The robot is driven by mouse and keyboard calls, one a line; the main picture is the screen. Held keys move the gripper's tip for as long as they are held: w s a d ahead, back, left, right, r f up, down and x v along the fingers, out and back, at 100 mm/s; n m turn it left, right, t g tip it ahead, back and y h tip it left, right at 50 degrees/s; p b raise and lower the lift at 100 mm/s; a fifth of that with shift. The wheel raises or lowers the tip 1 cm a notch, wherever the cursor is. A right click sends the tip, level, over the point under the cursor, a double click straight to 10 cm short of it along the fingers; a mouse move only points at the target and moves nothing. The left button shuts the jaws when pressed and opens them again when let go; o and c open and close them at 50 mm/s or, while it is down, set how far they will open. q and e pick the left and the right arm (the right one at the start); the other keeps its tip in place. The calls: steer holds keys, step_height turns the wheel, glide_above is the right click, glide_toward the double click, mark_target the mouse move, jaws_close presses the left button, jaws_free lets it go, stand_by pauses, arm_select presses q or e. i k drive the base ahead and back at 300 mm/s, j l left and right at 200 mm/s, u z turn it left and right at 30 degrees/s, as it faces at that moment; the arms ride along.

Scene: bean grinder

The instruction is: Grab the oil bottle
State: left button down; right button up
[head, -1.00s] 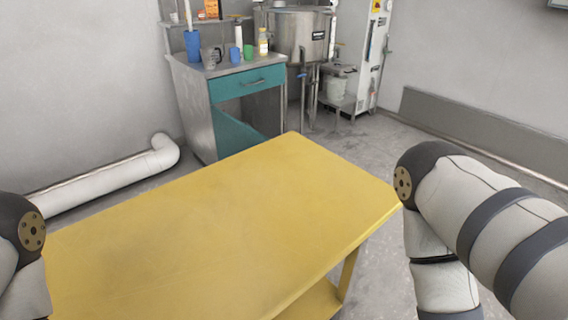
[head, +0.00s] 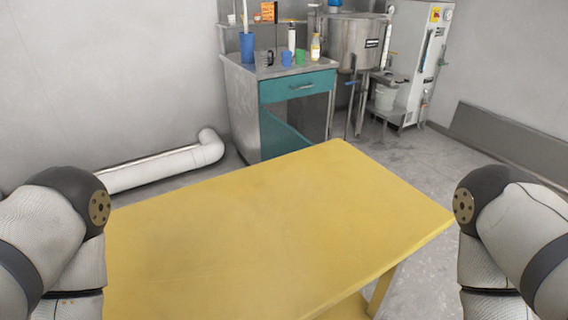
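A small yellowish bottle with a light cap (head: 315,47), which looks like the oil bottle, stands upright on the right end of a grey cabinet top at the back. It is far from both my arms. My left and right arms show at the lower left and lower right edges, but only their upper links and joints. Neither gripper is in view.
A bare yellow table (head: 270,225) fills the middle foreground, between me and the cabinet (head: 245,105). A blue cup (head: 286,57), a green cup (head: 300,57) and a tall blue container (head: 247,48) share the cabinet top. A metal tank (head: 355,42) stands to its right.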

mark_target(315, 44)
steer(key=k, duration=0.15)
steer(key=k+z, duration=0.15)
steer(key=z, duration=0.25)
steer(key=k+l+z, duration=0.1)
steer(key=z, duration=0.35)
steer(key=k+l+z, duration=0.15)
steer(key=z, duration=0.25)
steer(key=i+l+z, duration=0.3)
steer(key=i+z, duration=0.15)
steer(key=i, duration=0.3)
steer(key=i+z, duration=0.4)
steer(key=i, duration=0.4)
steer(key=i+j+u, duration=0.15)
steer(key=i+u, duration=0.65)
steer(key=i+l+u, duration=0.25)
steer(key=i+u, duration=0.15)
steer(key=i, duration=0.15)
steer(key=i+l+u, duration=0.4)
steer(key=i+j+u, duration=0.5)
steer(key=i+u, duration=0.5)
steer(key=i, duration=0.25)
steer(key=i+l+u, duration=0.15)
steer(key=i+u, duration=0.3)
steer(key=i, duration=0.2)
